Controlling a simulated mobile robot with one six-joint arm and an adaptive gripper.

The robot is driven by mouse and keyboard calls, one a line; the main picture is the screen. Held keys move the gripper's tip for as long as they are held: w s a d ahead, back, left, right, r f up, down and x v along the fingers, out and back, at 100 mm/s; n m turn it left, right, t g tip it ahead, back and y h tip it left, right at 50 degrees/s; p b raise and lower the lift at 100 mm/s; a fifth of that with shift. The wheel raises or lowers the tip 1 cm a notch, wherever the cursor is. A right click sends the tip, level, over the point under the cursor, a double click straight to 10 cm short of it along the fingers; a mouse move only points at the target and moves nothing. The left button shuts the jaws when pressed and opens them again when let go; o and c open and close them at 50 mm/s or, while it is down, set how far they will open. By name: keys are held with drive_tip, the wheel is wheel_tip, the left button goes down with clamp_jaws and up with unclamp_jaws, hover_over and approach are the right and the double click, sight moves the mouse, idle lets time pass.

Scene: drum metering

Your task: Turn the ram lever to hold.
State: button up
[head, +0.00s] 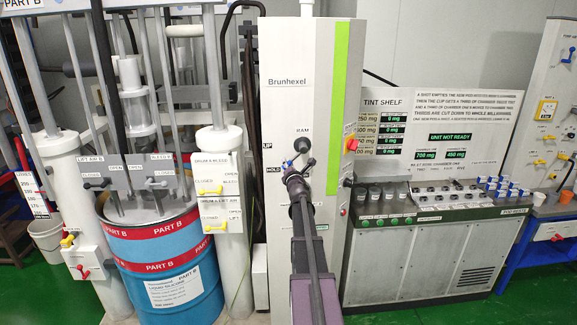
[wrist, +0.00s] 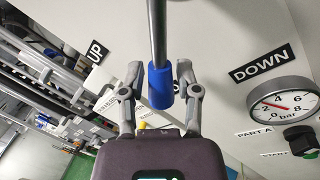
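The ram lever has a grey rod (wrist: 157,30) with a blue grip (wrist: 160,86), seen in the wrist view. In the head view its dark round hub (head: 302,145) sits under the RAM label on the white Brunhexel cabinet (head: 285,110). My gripper (wrist: 160,78) has one finger on each side of the blue grip, with narrow gaps showing, so it looks open around it. The UP label (wrist: 96,51) is left of the lever and the DOWN label (wrist: 258,66) is right. The HOLD label (head: 273,168) is beside my gripper (head: 289,166) in the head view.
A red knob (head: 351,143) is on the cabinet's right side. A blue drum (head: 165,255) stands left, and the tint shelf (head: 430,230) right.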

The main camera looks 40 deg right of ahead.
drive_tip(key=shift+o, duration=1.4)
drive_tip(key=shift+f, duration=0.1)
